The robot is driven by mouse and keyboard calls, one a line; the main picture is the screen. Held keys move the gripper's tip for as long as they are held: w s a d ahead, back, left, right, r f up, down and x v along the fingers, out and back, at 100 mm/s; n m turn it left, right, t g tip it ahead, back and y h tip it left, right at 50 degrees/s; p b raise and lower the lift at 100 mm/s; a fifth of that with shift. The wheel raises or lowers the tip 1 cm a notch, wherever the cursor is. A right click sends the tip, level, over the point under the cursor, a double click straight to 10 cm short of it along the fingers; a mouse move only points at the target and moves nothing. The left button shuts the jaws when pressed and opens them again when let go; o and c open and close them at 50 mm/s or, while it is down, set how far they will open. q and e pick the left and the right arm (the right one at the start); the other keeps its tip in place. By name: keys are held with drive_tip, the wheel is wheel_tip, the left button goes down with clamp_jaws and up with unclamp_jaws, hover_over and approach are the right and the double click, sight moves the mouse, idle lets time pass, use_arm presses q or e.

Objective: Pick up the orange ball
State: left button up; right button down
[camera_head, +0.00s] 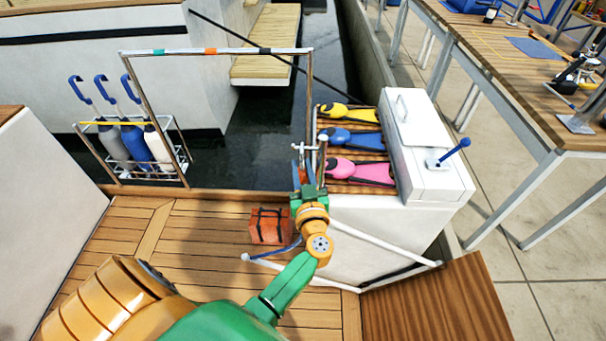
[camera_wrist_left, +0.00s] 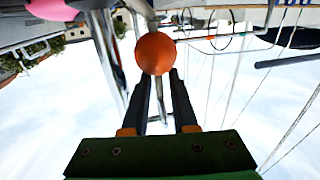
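The orange ball (camera_wrist_left: 155,53) shows in the left wrist view at the tips of my left gripper (camera_wrist_left: 158,78). The two dark fingers stand apart, with a gap between them, and the ball covers part of their ends. I cannot tell whether they touch it. In the head view my left gripper (camera_head: 302,168) is beside the left edge of the slatted rack, above the deck's outer edge. I cannot make out the ball there; the gripper and rails crowd that spot. My right gripper is not in view.
A metal rail frame (camera_head: 215,51) stands behind the gripper. A slatted rack (camera_head: 357,125) with yellow, blue and pink fins and a white box (camera_head: 428,150) are to its right. An orange strapped bundle (camera_head: 269,226) lies on the deck. Fenders (camera_head: 135,143) stand at left.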

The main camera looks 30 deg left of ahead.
use_arm(q)
drive_tip(key=shift+w+a+f, duration=0.15)
drive_tip(key=shift+w+a, duration=0.2)
drive_tip(key=shift+w, duration=0.25)
drive_tip(key=shift+s, duration=0.1)
clamp_jaws()
drive_tip(key=shift+r, duration=0.2)
